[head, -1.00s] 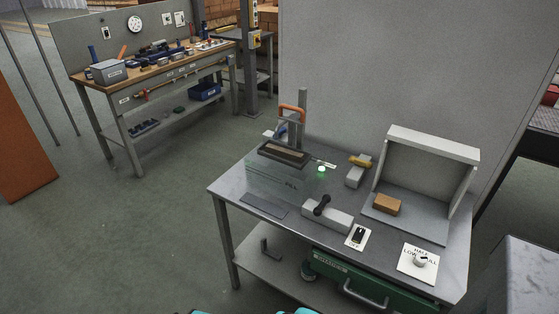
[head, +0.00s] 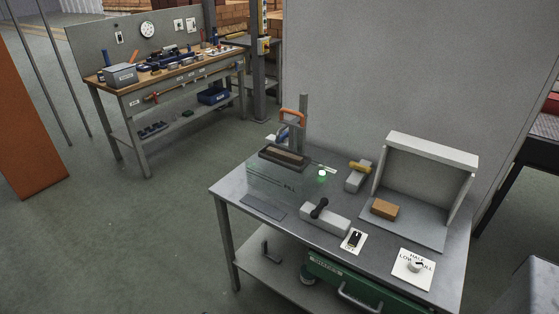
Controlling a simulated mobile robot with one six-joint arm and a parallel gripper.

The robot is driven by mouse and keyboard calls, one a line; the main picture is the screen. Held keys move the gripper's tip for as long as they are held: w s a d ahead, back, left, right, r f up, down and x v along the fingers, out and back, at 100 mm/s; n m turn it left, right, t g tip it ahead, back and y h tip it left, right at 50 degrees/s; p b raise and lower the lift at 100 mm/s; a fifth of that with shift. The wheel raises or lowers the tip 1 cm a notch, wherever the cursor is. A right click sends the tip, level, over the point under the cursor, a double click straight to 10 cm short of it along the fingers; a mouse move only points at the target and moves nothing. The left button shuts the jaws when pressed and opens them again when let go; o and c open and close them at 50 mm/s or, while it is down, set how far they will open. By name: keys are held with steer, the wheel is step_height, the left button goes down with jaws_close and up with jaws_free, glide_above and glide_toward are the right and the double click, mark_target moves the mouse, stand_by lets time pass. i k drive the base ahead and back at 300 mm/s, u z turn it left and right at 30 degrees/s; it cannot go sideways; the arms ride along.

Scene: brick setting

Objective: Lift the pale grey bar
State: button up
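A pale grey bar-shaped block (head: 333,222) lies on the grey metal table (head: 295,222), with a black lever or handle (head: 319,208) on its left end. A second, shorter pale grey block (head: 355,184) stands farther back with a yellow-orange piece (head: 360,168) on top. I cannot tell for sure which of the two is the named bar. Both rest on the table with nothing holding them. My gripper is not in view.
A clear-walled fixture with a dark top tray (head: 284,157) and an orange handle (head: 293,117) stands at the table's back left. A green light (head: 322,174) glows beside it. An open grey box (head: 428,180) holds a tan block (head: 385,209). A switch (head: 354,239) and a dial (head: 416,266) sit in front.

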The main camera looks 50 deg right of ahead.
mark_target(295, 160)
steer(key=z, duration=0.1)
steer(key=i, duration=0.95)
steer(key=u, duration=0.05)
